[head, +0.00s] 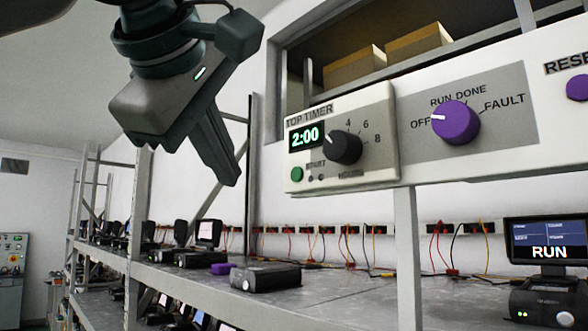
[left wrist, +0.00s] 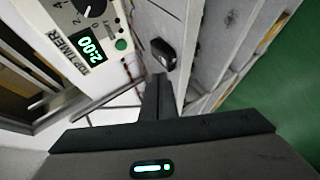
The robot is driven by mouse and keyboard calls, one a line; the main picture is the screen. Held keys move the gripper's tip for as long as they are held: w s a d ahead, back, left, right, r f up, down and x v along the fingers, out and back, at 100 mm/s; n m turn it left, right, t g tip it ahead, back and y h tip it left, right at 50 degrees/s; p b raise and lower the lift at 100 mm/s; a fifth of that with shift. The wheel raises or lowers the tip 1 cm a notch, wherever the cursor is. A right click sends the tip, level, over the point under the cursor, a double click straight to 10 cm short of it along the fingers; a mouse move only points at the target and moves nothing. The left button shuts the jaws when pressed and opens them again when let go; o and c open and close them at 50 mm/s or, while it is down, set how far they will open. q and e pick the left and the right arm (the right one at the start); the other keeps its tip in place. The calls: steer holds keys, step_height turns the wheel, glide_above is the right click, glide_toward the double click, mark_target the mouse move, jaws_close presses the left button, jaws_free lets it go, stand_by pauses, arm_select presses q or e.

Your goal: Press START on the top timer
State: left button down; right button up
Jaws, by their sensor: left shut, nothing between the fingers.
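The top timer (head: 341,172) is a pale box at the end of the panel, with a green 2:00 display, a black dial (head: 343,147) and a green START button (head: 296,174) at its lower left. In the left wrist view the timer display (left wrist: 90,46) and the green button (left wrist: 121,44) show at upper left. My left gripper (head: 227,180) is shut and empty, to the left of the timer and apart from it, fingers pointing down and right. In the left wrist view the shut fingers (left wrist: 158,84) sit below and right of the button. My right gripper is not in view.
A purple knob (head: 456,122) marked OFF, RUN, DONE, FAULT sits right of the timer, with a second purple RESET knob (head: 577,88) beyond. Below, a grey shelf (head: 330,287) holds black devices and a RUN screen (head: 547,240). A rack post (head: 250,170) stands behind the gripper.

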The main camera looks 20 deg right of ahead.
mark_target(296, 174)
arm_select(q)
steer(key=shift+s+a+r+t, duration=0.3)
steer(key=shift+a+r, duration=0.05)
steer(key=shift+r, duration=0.2)
steer(key=shift+d, duration=0.1)
steer(key=w+d+p, duration=0.3)
steer(key=d, duration=0.5)
stand_by(0.4)
steer(key=shift+w+d, duration=0.1)
steer(key=shift+d, duration=0.15)
stand_by(1.8)
steer(key=shift+w+d, duration=0.1)
steer(key=shift+d, duration=0.15)
